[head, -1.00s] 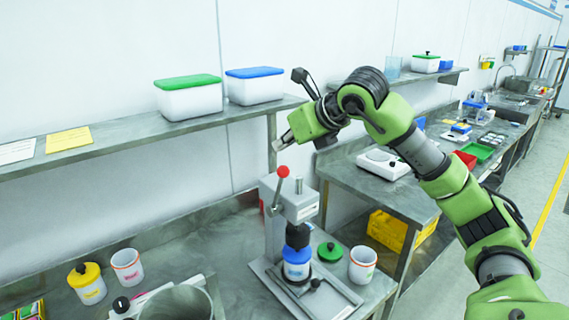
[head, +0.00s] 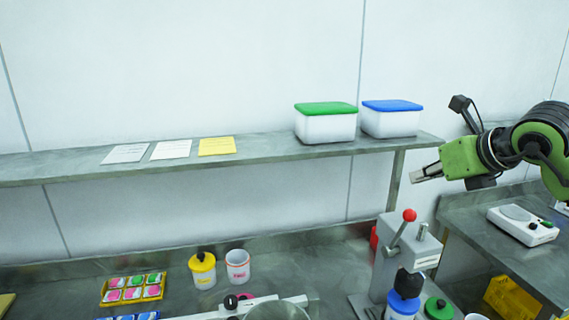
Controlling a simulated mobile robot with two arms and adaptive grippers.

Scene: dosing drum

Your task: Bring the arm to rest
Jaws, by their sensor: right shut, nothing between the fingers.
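My right arm comes in from the right edge in the head view. Its gripper (head: 426,173) points left, in front of the right end of the shelf and above the red-knobbed press (head: 400,250). The fingers are shut and hold nothing. The gripper is apart from the press and from the boxes. My left gripper is not in view.
A shelf (head: 70,170) carries a green-lidded box (head: 326,127), a blue-lidded box (head: 391,121) and paper sheets. Below are a yellow-lidded jar (head: 202,272), a white cup (head: 238,267) and a yellow tray (head: 133,289). A scale (head: 522,225) stands on the right bench.

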